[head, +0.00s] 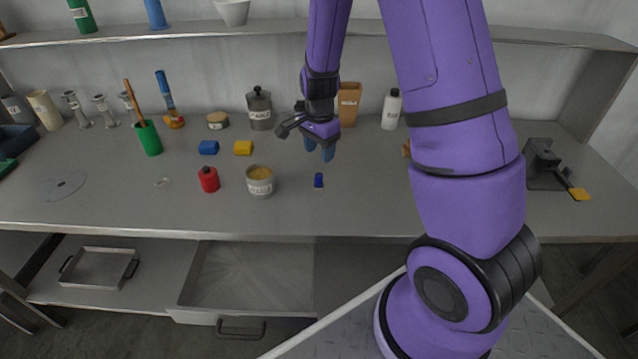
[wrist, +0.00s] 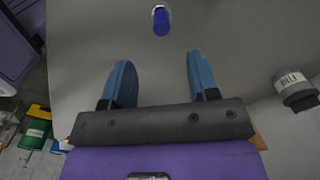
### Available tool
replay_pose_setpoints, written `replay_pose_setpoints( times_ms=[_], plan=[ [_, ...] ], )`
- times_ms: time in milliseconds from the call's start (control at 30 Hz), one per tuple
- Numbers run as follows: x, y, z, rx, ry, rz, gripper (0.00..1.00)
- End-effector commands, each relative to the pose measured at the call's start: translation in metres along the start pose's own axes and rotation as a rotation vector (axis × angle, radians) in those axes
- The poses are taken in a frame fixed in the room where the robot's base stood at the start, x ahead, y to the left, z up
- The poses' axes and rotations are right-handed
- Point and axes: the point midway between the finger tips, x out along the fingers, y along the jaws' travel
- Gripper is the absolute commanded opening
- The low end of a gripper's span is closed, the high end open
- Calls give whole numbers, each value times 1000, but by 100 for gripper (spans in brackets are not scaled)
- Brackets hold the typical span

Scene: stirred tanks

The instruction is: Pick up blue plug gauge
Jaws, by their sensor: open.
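The blue plug gauge (head: 318,180) is a small blue cylinder on the grey bench top, near the bench's front middle. In the wrist view it shows at the top (wrist: 161,21), with a pale end at its upper side. My gripper (head: 320,149) is above the bench, behind the gauge in the head view, with its blue fingers pointing down. In the wrist view its two blue fingers (wrist: 158,70) are spread apart with nothing between them. The gauge lies beyond the fingertips, roughly in line with the gap, and is not touched.
A grey tin with yellow contents (head: 260,182) and a red bottle (head: 209,179) stand left of the gauge. Blue (head: 208,147) and yellow (head: 243,147) blocks lie behind them. A white bottle (head: 391,109) stands at the back. The bench around the gauge is clear.

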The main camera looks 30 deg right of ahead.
Motion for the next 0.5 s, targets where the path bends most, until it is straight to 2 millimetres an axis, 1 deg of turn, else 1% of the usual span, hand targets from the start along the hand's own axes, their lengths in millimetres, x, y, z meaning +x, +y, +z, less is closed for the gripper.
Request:
replay_pose_setpoints(
  times_ms=[100,200,300,500],
  plan=[
    [19,1,0,0,-1,4,54],
    [33,1,0,-1,-1,4,54],
    [43,1,0,-1,-1,3,54],
    [53,0,0,-1,-1,2,54]
  ],
)
